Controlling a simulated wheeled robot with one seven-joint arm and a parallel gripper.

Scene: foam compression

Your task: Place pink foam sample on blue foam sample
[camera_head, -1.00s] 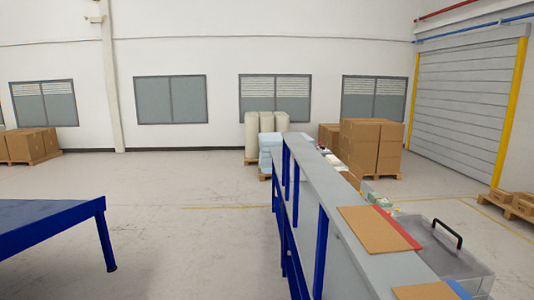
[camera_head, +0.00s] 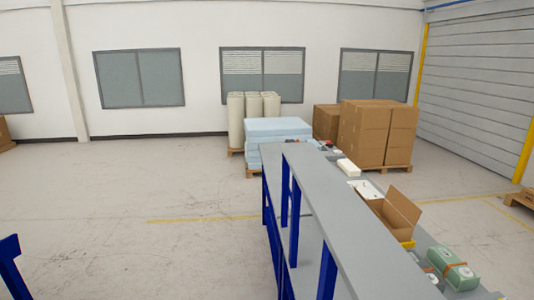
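I cannot make out a pink foam sample in the head view. A stack of large light-blue foam sheets (camera_head: 277,128) lies on a pallet beyond the far end of the shelf; I cannot tell whether the blue foam sample is among it. My gripper is not in view.
A grey-topped shelf with blue posts (camera_head: 318,205) runs away from me at centre right. Behind it a bench holds an open cardboard box (camera_head: 394,214) and a green item (camera_head: 452,268). Stacked cartons (camera_head: 379,132) and white rolls (camera_head: 254,118) stand farther back.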

